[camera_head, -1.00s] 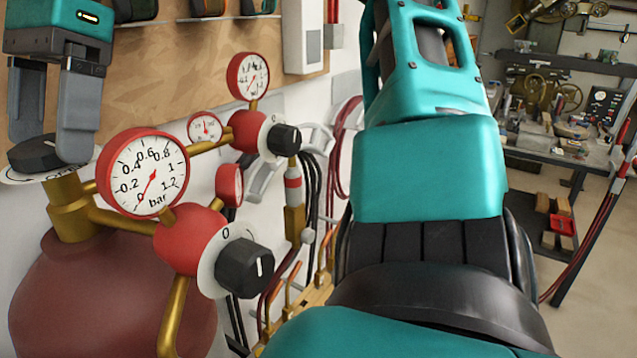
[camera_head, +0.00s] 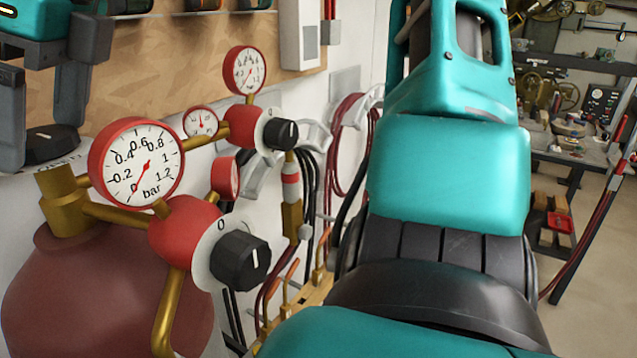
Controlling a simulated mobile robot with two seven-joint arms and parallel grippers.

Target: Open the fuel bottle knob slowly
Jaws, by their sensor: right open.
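The fuel bottle (camera_head: 105,290) is the dark red rounded cylinder at the lower left with a brass neck (camera_head: 62,205). Its knob (camera_head: 52,143) is black and round, on top of the neck, with a white label plate under it that is partly cut off by the picture edge. My right gripper (camera_head: 42,135), at the upper left edge, is open with grey fingers pointing down. One finger is left of the knob and the other is over its far right side; whether they touch it I cannot tell. My left gripper is not in view.
A red regulator with a large gauge (camera_head: 137,163) and black dial (camera_head: 241,261) stands right of the neck. A second regulator with a gauge (camera_head: 244,70) and dial (camera_head: 280,134) is behind it. My own teal arm fills the middle. A cluttered workbench (camera_head: 570,152) is at the right.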

